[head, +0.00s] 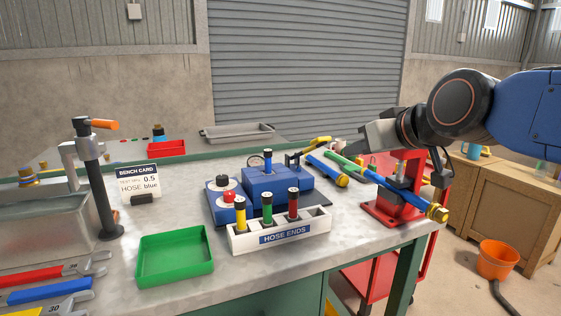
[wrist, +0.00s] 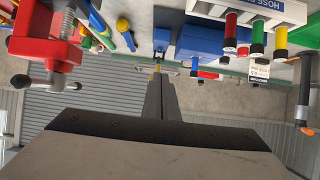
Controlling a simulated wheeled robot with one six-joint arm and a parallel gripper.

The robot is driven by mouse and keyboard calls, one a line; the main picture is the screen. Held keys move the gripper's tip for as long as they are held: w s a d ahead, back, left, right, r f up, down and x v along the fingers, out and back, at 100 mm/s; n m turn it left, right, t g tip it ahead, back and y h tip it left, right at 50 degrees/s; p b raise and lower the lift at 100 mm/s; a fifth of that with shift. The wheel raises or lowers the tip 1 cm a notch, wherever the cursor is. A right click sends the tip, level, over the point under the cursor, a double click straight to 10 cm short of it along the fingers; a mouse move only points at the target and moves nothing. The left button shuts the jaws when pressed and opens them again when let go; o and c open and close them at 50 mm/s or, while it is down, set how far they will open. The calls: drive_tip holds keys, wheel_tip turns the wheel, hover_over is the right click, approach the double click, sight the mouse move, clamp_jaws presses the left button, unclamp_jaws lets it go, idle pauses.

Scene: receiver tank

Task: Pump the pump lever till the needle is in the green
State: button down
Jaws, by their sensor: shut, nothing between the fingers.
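The blue pump unit (head: 275,187) stands mid-bench; it also shows upside down in the wrist view (wrist: 205,38). A small round gauge (head: 256,161) sits at its back; its needle is too small to read. A yellow grip (head: 320,141), apparently the pump lever's end, rises behind the unit at its right. My gripper (head: 341,145) is shut and empty, just right of this grip. In the wrist view, the closed fingers (wrist: 159,76) point toward the pump, with a bit of yellow at their tips. I cannot tell whether they touch it.
A white hose-end rack (head: 280,235) stands in front of the pump. A red vise (head: 392,205) with a blue hose (head: 400,193) stands below my arm. A green tray (head: 176,258), a bench card (head: 139,182) and a post with an orange handle (head: 95,175) are at left.

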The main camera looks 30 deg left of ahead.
idle(0.3)
drive_tip(key=w+a+r+g+h, duration=0.1)
drive_tip(key=w+a+r, duration=0.1)
drive_tip(key=r, duration=0.4)
drive_tip(key=w+a+r+g+h, duration=0.1)
drive_tip(key=w+a+r, duration=0.2)
drive_tip(key=r, duration=0.3)
drive_tip(key=shift+w+a, duration=0.35)
drive_tip(key=shift+a, duration=0.2)
drive_tip(key=x, duration=1)
drive_tip(key=shift+w+f, duration=0.1)
drive_tip(key=shift+f, duration=0.2)
drive_tip(key=shift+s+d+f, duration=0.55)
drive_tip(key=shift+d+f, duration=0.05)
drive_tip(key=shift+f, duration=0.25)
drive_tip(key=shift+s+d+f, duration=0.2)
drive_tip(key=shift+f, duration=0.55)
